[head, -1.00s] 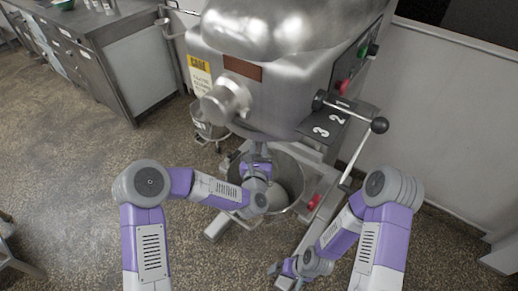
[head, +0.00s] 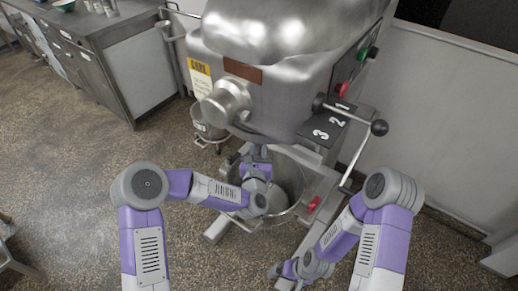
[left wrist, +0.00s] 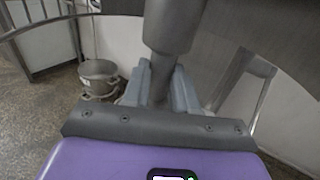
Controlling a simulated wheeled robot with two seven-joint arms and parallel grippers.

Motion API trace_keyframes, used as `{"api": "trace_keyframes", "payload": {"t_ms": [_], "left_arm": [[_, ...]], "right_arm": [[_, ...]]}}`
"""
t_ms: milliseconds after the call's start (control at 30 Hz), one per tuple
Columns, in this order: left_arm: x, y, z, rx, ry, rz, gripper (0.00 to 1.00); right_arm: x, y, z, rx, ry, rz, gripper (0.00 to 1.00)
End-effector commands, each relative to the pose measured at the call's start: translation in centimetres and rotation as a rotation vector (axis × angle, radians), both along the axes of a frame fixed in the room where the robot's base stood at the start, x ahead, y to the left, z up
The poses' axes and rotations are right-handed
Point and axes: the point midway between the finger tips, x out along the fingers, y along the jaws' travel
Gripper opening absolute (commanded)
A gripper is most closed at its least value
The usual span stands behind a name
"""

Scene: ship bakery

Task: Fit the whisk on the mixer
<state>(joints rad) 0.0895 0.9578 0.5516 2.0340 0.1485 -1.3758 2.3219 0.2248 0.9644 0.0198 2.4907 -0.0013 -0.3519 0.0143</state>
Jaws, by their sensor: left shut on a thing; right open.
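The large silver mixer (head: 290,85) fills the upper middle of the head view, with its bowl (head: 291,209) low under the head. My left gripper (head: 258,152) is up under the mixer head, above the bowl's rim, and mostly hidden there. In the left wrist view its fingers (left wrist: 160,88) are shut on a grey shaft, which I take to be the whisk's (left wrist: 162,68). A thicker grey cylinder stands directly above the fingers. The whisk's wires are not visible, and I cannot tell whether the shaft is seated. My right gripper (head: 284,272) is open and empty, low beside the mixer's base.
A speed lever with a black knob (head: 380,128) sticks out at the mixer's right. A metal pot (head: 208,128) stands behind at the left. A steel bench (head: 120,70) is at the back left.

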Motion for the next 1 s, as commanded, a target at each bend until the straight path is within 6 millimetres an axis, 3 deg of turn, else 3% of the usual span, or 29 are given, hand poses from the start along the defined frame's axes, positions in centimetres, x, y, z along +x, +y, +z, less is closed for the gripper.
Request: {"api": "trace_keyframes", "payload": {"t_ms": [1000], "left_arm": [[0.0, 0.0, 1.2, -0.002, -0.005, 0.0, 0.0]], "right_arm": [[0.0, 0.0, 0.5, 0.0, 0.0, 0.0, 1.0]]}}
